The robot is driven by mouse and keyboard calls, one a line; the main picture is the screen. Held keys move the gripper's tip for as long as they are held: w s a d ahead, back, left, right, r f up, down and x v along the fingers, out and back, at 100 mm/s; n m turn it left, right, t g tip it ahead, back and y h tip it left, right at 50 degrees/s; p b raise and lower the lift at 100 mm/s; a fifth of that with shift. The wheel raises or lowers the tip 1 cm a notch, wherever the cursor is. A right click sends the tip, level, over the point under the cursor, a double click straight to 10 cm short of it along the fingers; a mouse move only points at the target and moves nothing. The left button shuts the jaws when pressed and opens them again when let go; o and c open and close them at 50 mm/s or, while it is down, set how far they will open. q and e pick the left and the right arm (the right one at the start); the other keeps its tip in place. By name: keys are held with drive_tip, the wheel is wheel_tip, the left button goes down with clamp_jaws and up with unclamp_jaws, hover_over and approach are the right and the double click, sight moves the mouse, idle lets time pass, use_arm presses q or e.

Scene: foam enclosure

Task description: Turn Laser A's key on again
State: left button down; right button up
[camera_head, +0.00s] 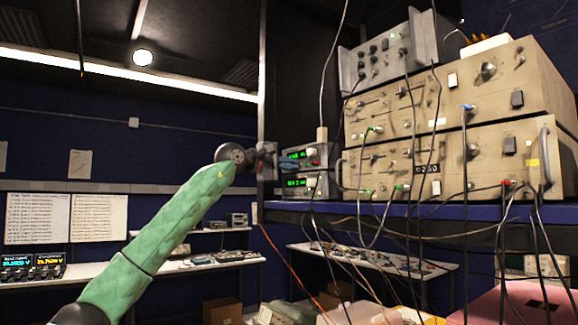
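My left arm, in a green padded sleeve, reaches up from the lower left. Its gripper (267,160) is at the left end of the shelf, right beside two small stacked units with green lit displays, an upper unit (297,153) and a lower unit (296,183). I cannot tell whether the gripper touches them, or whether its fingers are open or shut. No key can be made out, and I cannot tell which unit is Laser A. The gripper may hide part of their left side. My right gripper is not in view.
Large beige instruments (450,170) with knobs and many hanging cables stand on a blue-edged shelf (345,209), with a grey unit (388,58) on top. A dark upright post (263,100) is close to my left gripper. White benches (190,265) are behind.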

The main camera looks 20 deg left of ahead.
use_arm(q)
drive_tip(key=shift+m, duration=0.4)
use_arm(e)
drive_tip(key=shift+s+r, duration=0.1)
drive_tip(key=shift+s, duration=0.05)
use_arm(q)
drive_tip(key=c, duration=1.6)
unclamp_jaws()
drive_tip(key=shift+w, duration=0.1)
